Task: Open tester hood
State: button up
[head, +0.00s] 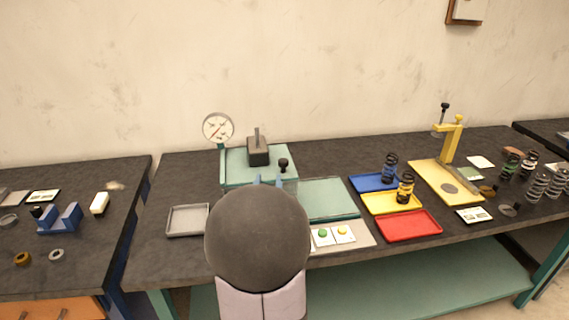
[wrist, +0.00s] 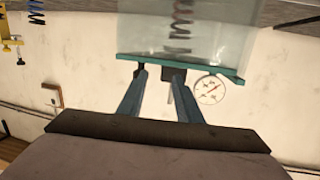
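The spring tester (head: 235,168) stands at the back left of the middle bench, with a teal top plate, a dark block and lever on top, and a round gauge (head: 217,128) behind. In the wrist view, the clear hood (wrist: 145,30) appears upside down, with a teal edge (wrist: 225,74) and a spring (wrist: 182,20) visible through it. My gripper (wrist: 158,75) is open. Its blue fingertips are apart, close to the teal edge, with nothing clearly between them; contact cannot be told. In the head view, my arm hides the tester's front and most of the gripper (head: 267,181).
A black knob (head: 284,164) rises beside the tester. A grey tray (head: 187,220) lies to the left. A teal-framed flat tray (head: 328,199), a panel with buttons (head: 340,235), and blue, yellow and red trays (head: 408,225) lie to the right. A yellow press (head: 447,150) stands farther right.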

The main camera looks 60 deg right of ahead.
jog(key=s+d+h, duration=0.1)
jog(key=s+d, duration=0.1)
jog(key=p, duration=0.3)
send_near(285, 153)
jog(key=shift+h, duration=0.4)
jog(key=shift+w+d+r, duration=0.4)
jog(key=shift+d+r, duration=0.35)
jog(key=shift+r, duration=0.05)
jog(key=shift+w+d+r, duration=0.45)
jog(key=shift+d+r, duration=0.35)
jog(key=shift+b, duration=0.3)
grip_shut()
